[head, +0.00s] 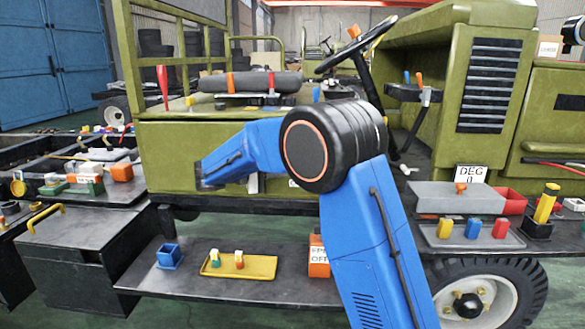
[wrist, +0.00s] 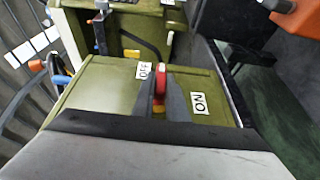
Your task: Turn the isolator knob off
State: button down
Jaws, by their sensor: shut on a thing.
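The isolator knob (wrist: 159,86) is red with a yellow part below, on an olive panel (wrist: 105,85) in the wrist view. An OFF label (wrist: 144,70) lies on its left and an ON label (wrist: 199,104) on its right. The red part runs up and down the picture between the labels; its exact setting is hard to tell. My gripper (wrist: 160,98) has its grey fingers on both sides of the knob and is shut on it. In the head view my blue arm reaches left to the olive vehicle; I cannot make out the fingers or the knob there.
A red upright lever (head: 163,86) stands at the vehicle's left. A lower shelf holds a blue bin (head: 169,256), a yellow tray (head: 262,274) and an orange box marked OFF (head: 318,257). A DEG 0 sign (head: 470,174) stands at the right above a grey tray (head: 444,242).

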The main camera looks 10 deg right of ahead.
dwell(0.4)
jog(key=c, duration=1.8)
grip_release()
jog(key=shift+o, duration=0.2)
